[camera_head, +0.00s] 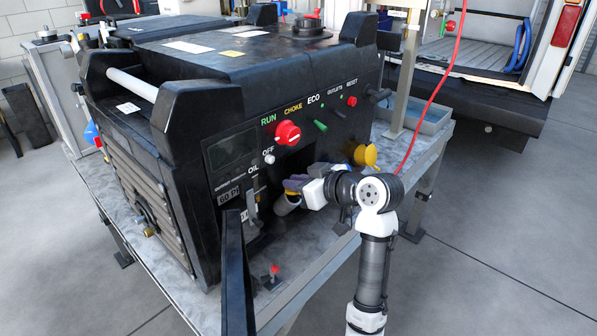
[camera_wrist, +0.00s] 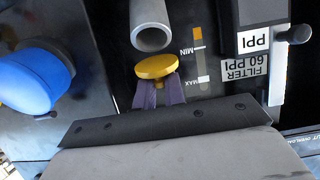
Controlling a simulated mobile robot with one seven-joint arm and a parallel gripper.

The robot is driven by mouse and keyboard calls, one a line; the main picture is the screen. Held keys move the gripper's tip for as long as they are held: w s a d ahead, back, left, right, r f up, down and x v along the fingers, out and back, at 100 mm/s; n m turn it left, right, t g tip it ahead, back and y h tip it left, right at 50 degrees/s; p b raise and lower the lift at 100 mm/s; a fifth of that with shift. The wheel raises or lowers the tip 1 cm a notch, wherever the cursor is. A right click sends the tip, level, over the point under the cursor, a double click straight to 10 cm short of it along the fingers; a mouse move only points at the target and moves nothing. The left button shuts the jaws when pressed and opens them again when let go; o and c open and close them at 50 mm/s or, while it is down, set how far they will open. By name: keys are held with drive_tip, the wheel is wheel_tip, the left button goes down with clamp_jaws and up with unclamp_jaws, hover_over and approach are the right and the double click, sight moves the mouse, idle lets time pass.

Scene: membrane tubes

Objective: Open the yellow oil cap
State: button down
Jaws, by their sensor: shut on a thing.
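The yellow oil cap (camera_wrist: 158,66) is a round disc with a short stem, held between the two purple fingertips of my gripper (camera_wrist: 159,93). The grey oil tube (camera_wrist: 151,26) shows its open mouth just beyond the cap. The cap looks apart from the tube mouth. In the head view my gripper (camera_head: 294,186) is at the recess in the front of the black generator (camera_head: 222,155), by the grey tube (camera_head: 286,205). The cap is hard to make out there.
A larger yellow cover (camera_head: 366,156) sits on the generator front, right of my gripper. A red knob (camera_head: 288,133) and several switches are above. A blue rounded thing (camera_wrist: 25,80) is left in the wrist view. A dark upright bar (camera_head: 236,275) stands before the table.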

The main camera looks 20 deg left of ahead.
drive_tip(key=h+p, duration=0.1)
drive_tip(key=r+p, duration=0.1)
drive_tip(key=shift+w+a+g+h+p, duration=0.1)
drive_tip(key=shift+a+g+h+p, duration=0.2)
drive_tip(key=shift+h+p, duration=0.1)
drive_tip(key=shift+w+h+p, duration=0.1)
drive_tip(key=shift+h+p, duration=0.4)
drive_tip(key=shift+p, duration=0.2)
drive_tip(key=shift+a+f+g, duration=0.1)
drive_tip(key=shift+g, duration=0.2)
drive_tip(key=c, duration=1.6)
unclamp_jaws()
drive_tip(key=b+v, duration=0.1)
drive_tip(key=v, duration=1.2)
drive_tip(key=shift+r, duration=0.35)
